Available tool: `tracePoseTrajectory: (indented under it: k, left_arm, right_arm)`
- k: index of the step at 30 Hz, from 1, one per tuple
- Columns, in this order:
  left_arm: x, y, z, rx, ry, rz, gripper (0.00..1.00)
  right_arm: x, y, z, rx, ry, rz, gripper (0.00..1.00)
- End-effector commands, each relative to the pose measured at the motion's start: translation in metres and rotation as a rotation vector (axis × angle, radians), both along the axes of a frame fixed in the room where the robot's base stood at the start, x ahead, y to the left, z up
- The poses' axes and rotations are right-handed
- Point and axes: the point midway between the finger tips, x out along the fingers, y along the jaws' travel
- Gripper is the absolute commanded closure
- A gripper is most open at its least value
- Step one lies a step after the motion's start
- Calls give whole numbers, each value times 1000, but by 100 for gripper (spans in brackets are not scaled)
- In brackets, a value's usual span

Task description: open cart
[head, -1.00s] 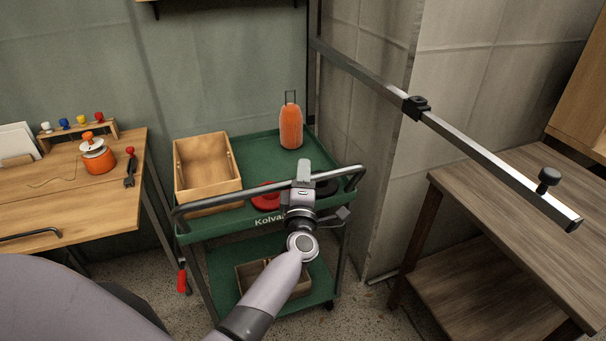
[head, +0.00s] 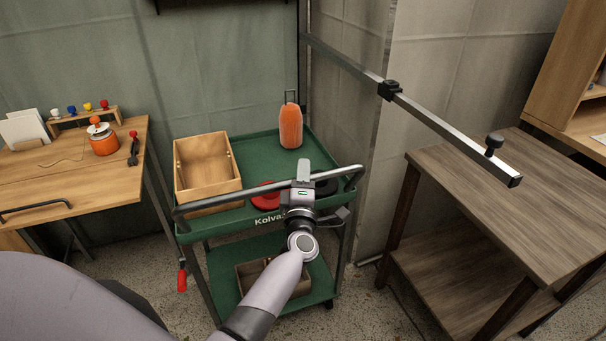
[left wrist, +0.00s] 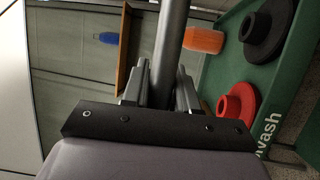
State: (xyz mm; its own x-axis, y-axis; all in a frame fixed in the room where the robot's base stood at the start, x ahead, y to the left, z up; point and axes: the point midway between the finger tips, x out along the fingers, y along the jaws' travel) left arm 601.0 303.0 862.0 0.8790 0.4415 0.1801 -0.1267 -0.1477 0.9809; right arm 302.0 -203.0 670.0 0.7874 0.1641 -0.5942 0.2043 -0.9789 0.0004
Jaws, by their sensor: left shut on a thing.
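The green two-shelf cart (head: 255,153) stands ahead, with a dark metal push bar (head: 250,192) along its near side. My left gripper (head: 303,175) is shut on this bar, right of its middle. In the left wrist view the bar (left wrist: 172,35) runs between the two fingers (left wrist: 160,92). The cart's top tray carries an open wooden box (head: 207,165), an orange bottle (head: 290,127), a red disc (head: 264,199) and a black disc (head: 325,187), partly hidden by my gripper. My right gripper is not in view.
A wooden desk (head: 75,180) with an orange pot (head: 103,140) is on the left. A brown wooden table (head: 500,205) is on the right, close to the cart. A metal rail (head: 440,130) reaches out above it. Another box (head: 245,275) sits on the lower shelf.

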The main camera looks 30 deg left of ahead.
Motion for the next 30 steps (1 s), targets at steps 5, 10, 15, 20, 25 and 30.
tracePoseTrajectory:
  k: [5, 10, 15, 20, 25, 30]
  left_arm:
    - [0, -3, -2, -1, 5, -8, 100]
    - [0, -3, -2, 0, 5, -7, 100]
    - [0, -3, -2, -1, 5, -8, 100]
    - [0, -3, -2, -1, 5, -8, 66]
    - [0, -2, -1, 0, 3, -5, 52]
    - [0, -1, 0, 0, 0, -3, 52]
  right_arm:
    - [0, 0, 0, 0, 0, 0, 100]
    - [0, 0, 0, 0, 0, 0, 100]
    - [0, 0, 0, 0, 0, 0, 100]
    - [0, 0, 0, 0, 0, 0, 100]
    - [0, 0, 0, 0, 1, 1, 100]
    - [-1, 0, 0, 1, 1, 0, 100]
